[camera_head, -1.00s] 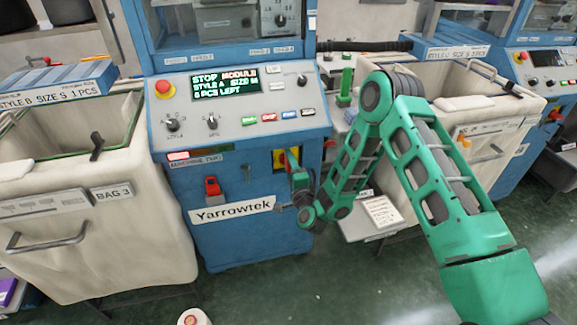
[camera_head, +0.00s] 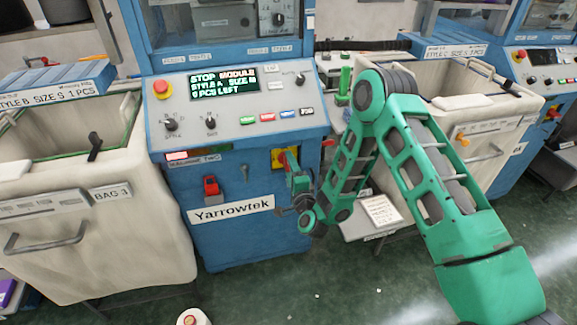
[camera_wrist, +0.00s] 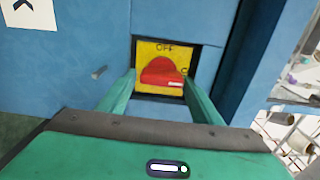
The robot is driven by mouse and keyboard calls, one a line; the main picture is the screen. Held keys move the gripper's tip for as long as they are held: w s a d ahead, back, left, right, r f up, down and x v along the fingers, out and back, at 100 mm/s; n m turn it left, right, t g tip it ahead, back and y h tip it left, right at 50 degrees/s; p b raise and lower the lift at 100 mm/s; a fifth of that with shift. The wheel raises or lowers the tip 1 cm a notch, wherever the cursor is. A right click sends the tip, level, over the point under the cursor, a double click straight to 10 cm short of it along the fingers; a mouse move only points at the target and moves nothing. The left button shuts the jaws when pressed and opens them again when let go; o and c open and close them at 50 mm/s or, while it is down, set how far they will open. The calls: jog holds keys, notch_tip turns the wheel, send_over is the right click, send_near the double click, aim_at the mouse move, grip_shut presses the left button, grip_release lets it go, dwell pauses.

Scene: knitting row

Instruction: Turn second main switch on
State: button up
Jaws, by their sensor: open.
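The main switch is a red rotary knob (camera_wrist: 160,72) on a yellow plate (camera_wrist: 150,50) set in the blue machine front. "OFF" is printed above the knob; a second mark at its right is partly hidden. In the head view, the yellow plate (camera_head: 277,158) shows at the right of the machine's lower panel, and my gripper (camera_head: 290,163) partly covers the knob.
The machine's control panel (camera_head: 240,105) is above, its display reading STOP. A red-handled lock (camera_head: 211,187) and a Yarrowtek label (camera_head: 232,208) are left of the switch. Cloth bins stand either side: the left bin (camera_head: 110,240) and right bin (camera_head: 480,115).

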jog(key=v, duration=0.9)
